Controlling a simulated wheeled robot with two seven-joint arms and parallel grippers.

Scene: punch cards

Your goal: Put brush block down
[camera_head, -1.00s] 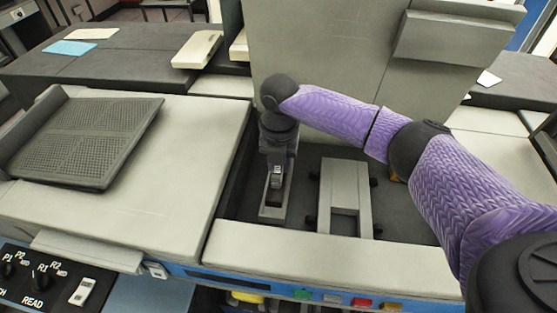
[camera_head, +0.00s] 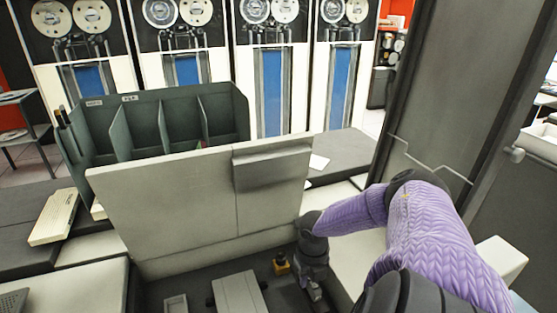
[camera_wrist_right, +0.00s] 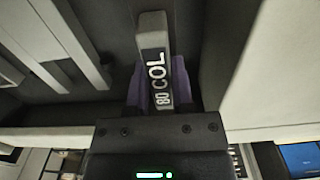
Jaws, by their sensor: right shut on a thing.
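My right gripper (camera_head: 314,288) points down into the dark open bay of the machine, to the right of a pale grey block (camera_head: 240,296). In the right wrist view, the purple fingers of my right gripper (camera_wrist_right: 159,88) are shut on a narrow grey block marked "80 COL" (camera_wrist_right: 154,30), which I take to be the brush block. Its lower part is hidden by the gripper in the head view. I cannot tell whether it touches the bay floor. My left gripper is not in view.
A raised grey lid (camera_head: 180,205) stands behind the bay. A small yellow-and-black part (camera_head: 281,264) sits left of my right gripper. An empty-looking pale frame (camera_head: 175,304) lies at the bay's left. A green divided rack (camera_head: 150,125) stands behind the lid.

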